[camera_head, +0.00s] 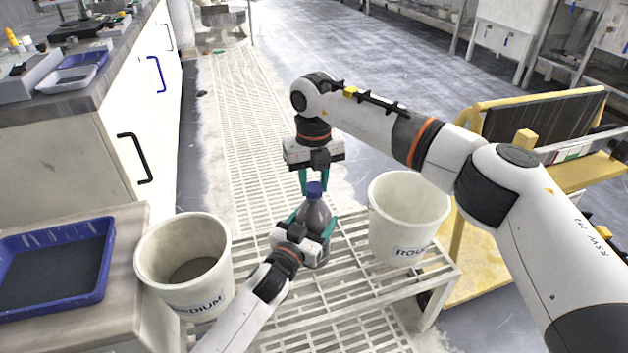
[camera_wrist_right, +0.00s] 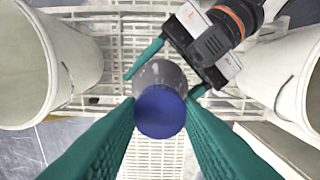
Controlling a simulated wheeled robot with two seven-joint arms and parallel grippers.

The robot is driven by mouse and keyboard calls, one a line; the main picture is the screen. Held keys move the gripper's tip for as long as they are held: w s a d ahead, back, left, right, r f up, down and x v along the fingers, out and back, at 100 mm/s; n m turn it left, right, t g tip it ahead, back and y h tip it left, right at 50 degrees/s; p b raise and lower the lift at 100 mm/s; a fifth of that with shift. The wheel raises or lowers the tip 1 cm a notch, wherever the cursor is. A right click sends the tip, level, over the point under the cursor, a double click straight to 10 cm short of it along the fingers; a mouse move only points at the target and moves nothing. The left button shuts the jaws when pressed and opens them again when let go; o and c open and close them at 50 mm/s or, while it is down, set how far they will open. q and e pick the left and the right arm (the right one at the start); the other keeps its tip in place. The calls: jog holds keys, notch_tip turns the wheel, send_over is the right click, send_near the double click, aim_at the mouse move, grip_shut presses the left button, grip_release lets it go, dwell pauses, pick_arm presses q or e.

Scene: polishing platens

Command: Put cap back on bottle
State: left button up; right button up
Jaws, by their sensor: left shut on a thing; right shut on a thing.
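The bottle (camera_head: 314,217) is grey and stands upright over the slatted white bench, between the two buckets. Its blue cap (camera_head: 314,188) sits at the bottle's top. My left gripper (camera_head: 311,222) is shut around the bottle's body from the near side. My right gripper (camera_head: 315,180) points down from above with its teal fingers on either side of the cap. In the right wrist view the cap (camera_wrist_right: 160,112) lies between the two fingers and hides the bottle's neck. I cannot tell whether the cap is seated on the threads.
A white bucket marked MEDIUM (camera_head: 186,262) stands left of the bottle. Another white bucket (camera_head: 408,215) stands right of it on the slatted bench (camera_head: 350,285). A blue tray (camera_head: 55,268) lies on the counter at left. A yellow frame (camera_head: 560,170) is at right.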

jog(key=m, duration=1)
jog(key=shift+m, duration=0.4)
jog(key=o, duration=1.1)
jog(key=shift+c, duration=0.2)
jog(key=shift+r, duration=2.25)
jog(key=shift+c, duration=0.2)
